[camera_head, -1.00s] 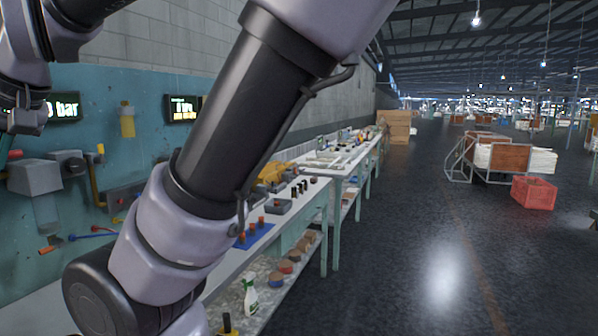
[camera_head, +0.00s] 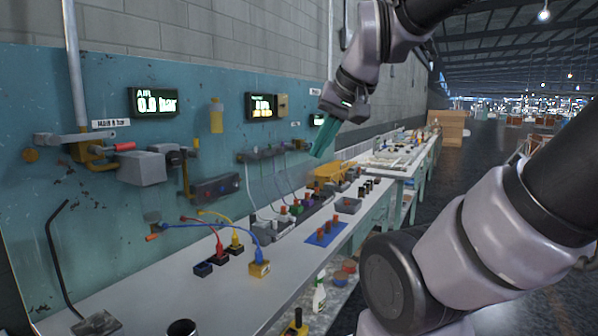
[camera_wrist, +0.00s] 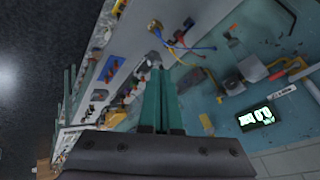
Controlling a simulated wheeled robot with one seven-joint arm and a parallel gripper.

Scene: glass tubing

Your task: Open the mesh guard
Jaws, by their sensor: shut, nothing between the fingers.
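I cannot make out a mesh guard in either view. My gripper (camera_head: 318,150) has long teal fingers. In the head view it hangs in the air in front of the teal wall panel, above the bench, pointing down and to the left. In the wrist view my gripper (camera_wrist: 155,72) shows its fingers together with nothing between them, with the bench and panel beyond. It touches nothing that I can see.
The teal panel (camera_head: 70,205) carries a lit air display (camera_head: 153,102), grey valve boxes and a yellow bottle (camera_head: 216,117). The white bench (camera_head: 170,285) holds coloured cables, small blocks and a blue mat (camera_head: 327,235). A black bent rod (camera_head: 58,262) stands at left.

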